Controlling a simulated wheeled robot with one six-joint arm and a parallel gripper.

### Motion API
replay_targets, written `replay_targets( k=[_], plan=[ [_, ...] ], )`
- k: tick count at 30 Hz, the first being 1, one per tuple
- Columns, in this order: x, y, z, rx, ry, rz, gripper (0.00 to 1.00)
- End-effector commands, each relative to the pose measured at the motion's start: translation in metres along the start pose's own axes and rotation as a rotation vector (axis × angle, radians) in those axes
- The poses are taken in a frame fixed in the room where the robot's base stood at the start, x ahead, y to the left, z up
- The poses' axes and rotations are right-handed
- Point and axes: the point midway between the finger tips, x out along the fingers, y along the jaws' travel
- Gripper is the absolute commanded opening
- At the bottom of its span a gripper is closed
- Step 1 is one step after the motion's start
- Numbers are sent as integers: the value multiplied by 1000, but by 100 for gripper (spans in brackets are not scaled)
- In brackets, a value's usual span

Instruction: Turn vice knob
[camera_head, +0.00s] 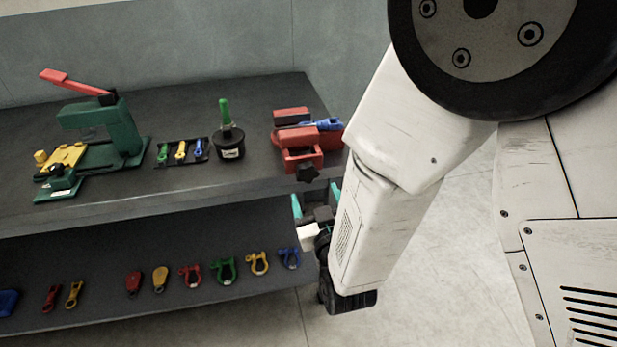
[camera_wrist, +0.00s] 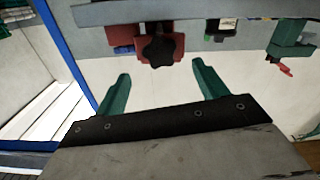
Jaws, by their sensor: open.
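The red vice (camera_head: 298,148) stands at the right front of the bench top, with its black star-shaped knob (camera_head: 307,173) facing out over the front edge. In the wrist view the knob (camera_wrist: 158,50) shows in front of the red vice body (camera_wrist: 122,38). My gripper (camera_head: 316,200) is below and in front of the knob in the head view. Its two teal fingers are open with nothing between them. In the wrist view the knob lies beyond the fingertips of my gripper (camera_wrist: 162,72), between their lines, and appears apart from them.
A green press with a red lever (camera_head: 115,130), a small tool tray (camera_head: 205,140) and a black pot with a green handle (camera_head: 229,142) stand left on the bench (camera_head: 220,190). Several coloured shackles and tags lie on the lower shelf (camera_head: 110,262). Floor right of the bench is clear.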

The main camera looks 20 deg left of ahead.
Motion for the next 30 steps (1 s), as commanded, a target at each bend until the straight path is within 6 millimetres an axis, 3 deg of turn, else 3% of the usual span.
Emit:
replay_targets(
  k=[13, 25, 26, 30],
  plan=[
    [64, 1, 0, 1, 0, 2, 72],
    [74, 0, 0, 1, 0, 0, 72],
    [74, 0, 0, 1, 0, 0, 66],
    [74, 0, 0, 1, 0, 0, 27]
  ],
)
